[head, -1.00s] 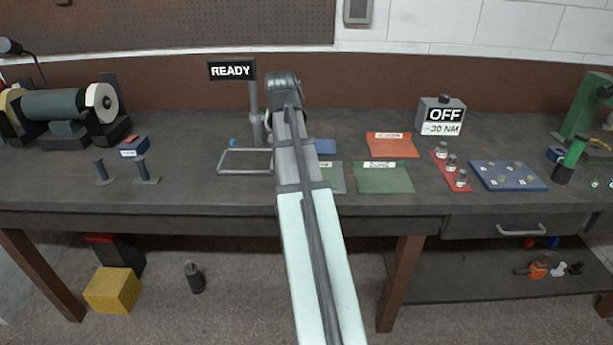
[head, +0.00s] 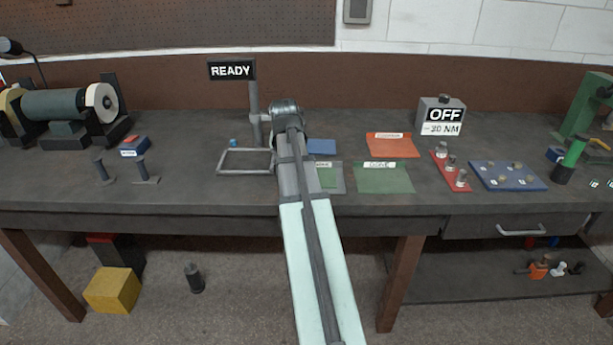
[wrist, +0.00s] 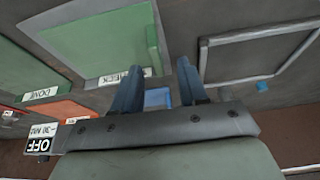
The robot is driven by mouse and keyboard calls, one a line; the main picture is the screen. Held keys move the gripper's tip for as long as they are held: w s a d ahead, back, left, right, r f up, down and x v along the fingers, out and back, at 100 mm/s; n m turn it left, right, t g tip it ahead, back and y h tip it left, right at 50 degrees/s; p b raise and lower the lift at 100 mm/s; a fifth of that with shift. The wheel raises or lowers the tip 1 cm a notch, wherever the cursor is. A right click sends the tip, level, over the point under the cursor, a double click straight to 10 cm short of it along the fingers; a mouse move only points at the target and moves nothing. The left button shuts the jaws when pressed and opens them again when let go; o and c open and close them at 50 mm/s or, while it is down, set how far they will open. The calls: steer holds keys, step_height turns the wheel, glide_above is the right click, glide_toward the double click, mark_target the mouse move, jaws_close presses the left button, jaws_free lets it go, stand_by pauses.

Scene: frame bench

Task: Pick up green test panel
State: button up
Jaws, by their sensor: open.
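The green test panel (wrist: 100,42) lies on a grey mat marked CHECK in the wrist view. In the head view the green panel (head: 330,177) shows just right of my arm, which partly hides it. My gripper (wrist: 161,64) is open and empty, its two blue fingers apart. In the wrist view the left finger is near the panel's raised green edge, and I see no contact. In the head view my arm hides the fingers.
A blue panel (head: 322,146) lies behind the CHECK mat. The green DONE mat (head: 384,181) and an orange mat (head: 390,148) are to the right.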

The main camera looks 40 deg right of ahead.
steer(key=shift+x, duration=2.4)
steer(key=shift+s+d, duration=0.1)
steer(key=shift+s, duration=0.1)
steer(key=shift+c, duration=0.4)
jaws_close()
